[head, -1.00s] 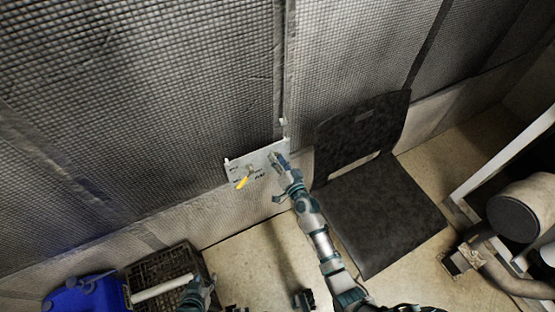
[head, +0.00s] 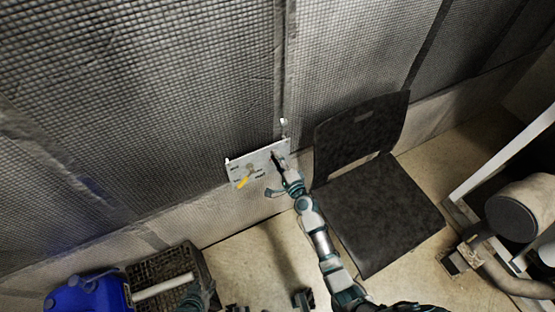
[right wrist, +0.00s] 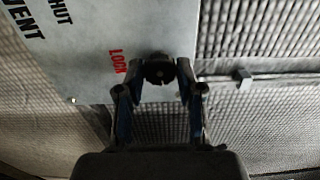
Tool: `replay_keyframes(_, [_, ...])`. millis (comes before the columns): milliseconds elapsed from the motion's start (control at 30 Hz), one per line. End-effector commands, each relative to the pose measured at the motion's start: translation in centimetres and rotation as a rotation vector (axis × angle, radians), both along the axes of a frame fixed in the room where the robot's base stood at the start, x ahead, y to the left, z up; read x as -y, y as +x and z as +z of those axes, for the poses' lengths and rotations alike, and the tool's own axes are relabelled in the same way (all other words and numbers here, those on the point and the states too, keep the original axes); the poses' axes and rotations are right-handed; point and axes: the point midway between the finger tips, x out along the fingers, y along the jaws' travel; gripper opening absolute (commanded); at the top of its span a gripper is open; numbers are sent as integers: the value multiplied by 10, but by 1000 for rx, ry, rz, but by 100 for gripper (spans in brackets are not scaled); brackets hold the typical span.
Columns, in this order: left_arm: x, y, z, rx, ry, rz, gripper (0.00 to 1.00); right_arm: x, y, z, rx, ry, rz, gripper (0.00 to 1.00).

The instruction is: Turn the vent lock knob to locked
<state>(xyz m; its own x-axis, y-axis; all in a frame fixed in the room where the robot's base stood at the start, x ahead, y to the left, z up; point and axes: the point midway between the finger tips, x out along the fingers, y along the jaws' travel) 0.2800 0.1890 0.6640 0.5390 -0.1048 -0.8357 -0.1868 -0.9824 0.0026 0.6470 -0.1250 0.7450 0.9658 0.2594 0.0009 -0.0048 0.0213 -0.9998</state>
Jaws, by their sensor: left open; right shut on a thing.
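The vent lock knob (right wrist: 158,68) is a small dark round knob on a light grey panel (right wrist: 100,25), beside the red word LOCK. My right gripper (right wrist: 160,80) has its two fingers on either side of the knob and is shut on it. In the head view this right gripper (head: 279,163) is at the panel's right part and hides the knob. The panel (head: 236,168) also carries a yellow lever (head: 243,182) left of the gripper. My left gripper (head: 198,296) is open, low at the left near the crate, far from the panel.
A dark chair (head: 375,205) stands close to the right of my right arm. A black crate (head: 160,268) and a blue container (head: 88,296) are at the lower left. A pipe and cylinder (head: 525,212) are at the right. Quilted wall panels (head: 140,90) rise behind.

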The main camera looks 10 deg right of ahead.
Motion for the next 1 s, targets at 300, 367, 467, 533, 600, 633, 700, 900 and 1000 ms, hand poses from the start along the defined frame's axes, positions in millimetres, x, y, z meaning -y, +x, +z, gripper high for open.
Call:
replay_keyframes(300, [-1, -3, -1, -16, 3, 1, 42, 3, -1, -5, -44, 141, -4, 2])
replay_keyframes(367, [-1, -3, -1, -16, 3, 1, 42, 3, -1, -5, -49, 155, -5, 2])
replay_keyframes(467, [-1, -3, -1, -16, 4, 2, 42, 3, -1, -5, -53, 171, -5, 2])
replay_keyframes(533, [-2, -3, -1, -16, 4, 2, 42, 3, -1, -5, -55, 178, -5, 2])
replay_keyframes(600, [-2, -3, -1, -16, 4, 2, 42, 3, -1, -6, -57, 180, -5, 2])
replay_keyframes(633, [-2, -3, -1, -16, 4, 2, 42, 3, -1, -6, -57, 181, -5, 2])
replay_keyframes(700, [-2, -3, -1, -16, 4, 2, 42, 3, -1, -6, -57, 181, -5, 2])
replay_keyframes(900, [-2, -3, -1, -16, 4, 2, 42, 3, -1, -6, -58, 181, -5, 2])
replay_keyframes(1000, [-2, -3, -1, -16, 4, 2, 42, 3, -1, -6, -58, 181, -5, 54])
